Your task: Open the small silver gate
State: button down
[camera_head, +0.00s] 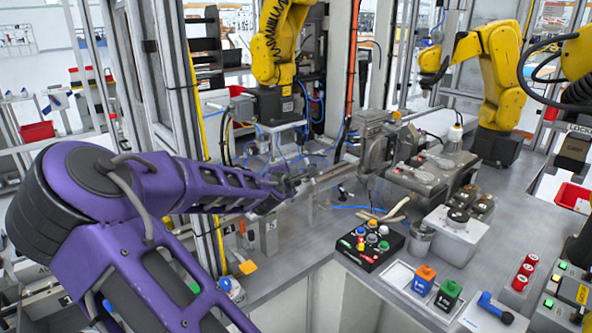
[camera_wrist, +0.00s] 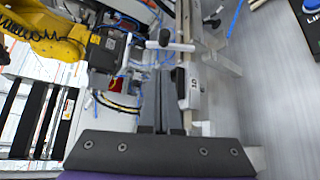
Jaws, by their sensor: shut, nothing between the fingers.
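My purple arm reaches in from the left in the head view, and my dark gripper (camera_head: 287,183) is at the near end of a silver rail (camera_head: 325,181). In the wrist view my gripper (camera_wrist: 161,74) has its two dark fingers together, with nothing between them. Just right of the fingers is a small silver metal part (camera_wrist: 192,88) with a dark label, which may be the gate; I cannot tell for sure. A silver T-shaped handle (camera_wrist: 170,42) lies just beyond the fingertips. Whether the fingers touch the silver part is unclear. The gripper hides part of the rail in the head view.
A black button box (camera_head: 370,246) and orange (camera_head: 424,278) and green (camera_head: 447,299) blocks stand on the grey table (camera_head: 292,245). Yellow robot arms (camera_head: 277,45) stand behind. Machined metal blocks (camera_head: 432,172) sit right of the rail. Bare table lies in front of the rail.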

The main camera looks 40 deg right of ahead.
jog(key=x, duration=0.9)
jog(key=shift+d, duration=0.1)
jog(key=shift+s+f, duration=0.1)
jog(key=shift+f, duration=0.1)
jog(key=shift+f+b, duration=0.1)
jog(key=shift+b, duration=0.8)
jog(key=s+m+t+b, duration=0.1)
jog(key=b, duration=0.2)
jog(key=shift+h, duration=0.3)
jog(key=shift+s+r+m+t+b, duration=0.1)
jog(key=shift+r+m+t+b, duration=0.45)
jog(key=shift+b, duration=0.1)
jog(key=shift+s+g, duration=0.1)
jog(key=shift+g, duration=0.15)
